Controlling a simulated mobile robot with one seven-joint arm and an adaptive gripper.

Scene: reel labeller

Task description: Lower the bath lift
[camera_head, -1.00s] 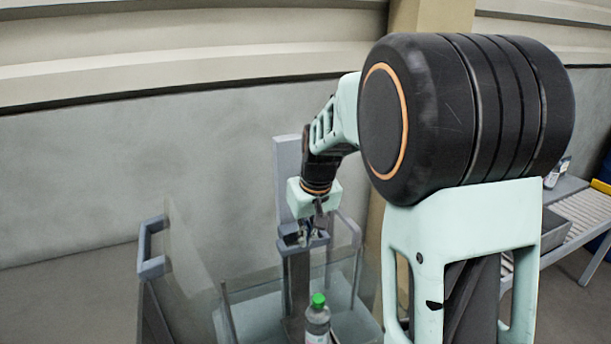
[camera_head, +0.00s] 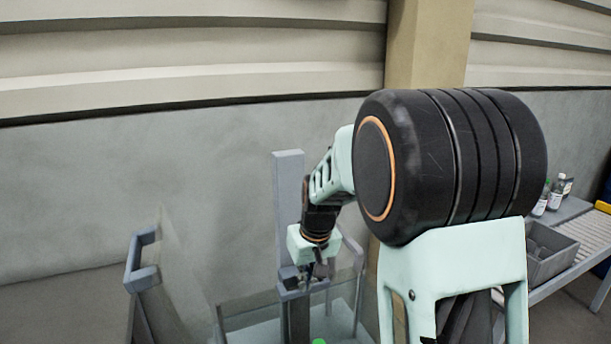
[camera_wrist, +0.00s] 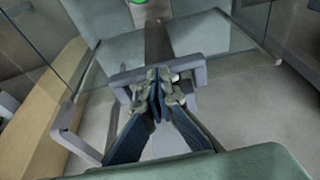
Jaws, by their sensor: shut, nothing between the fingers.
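The bath lift has a tall grey post (camera_head: 288,190) with a dark carriage and grey handle (camera_head: 290,285) low on it. In the wrist view the handle is a grey bracket (camera_wrist: 190,74) across the middle. My gripper (camera_head: 308,282) is at the handle, pointing down. In the wrist view my gripper (camera_wrist: 158,84) is shut with empty fingertips, against or just over the bracket; contact is unclear. A bottle's green cap (camera_head: 319,341) shows at the bottom edge and at the top of the wrist view; its body is out of view.
A clear-walled tank (camera_head: 245,318) surrounds the lift's lower part. At right, behind my arm, are a grey bin (camera_head: 553,258), bottles (camera_head: 556,190) and a roller conveyor (camera_head: 590,240). The wall is behind.

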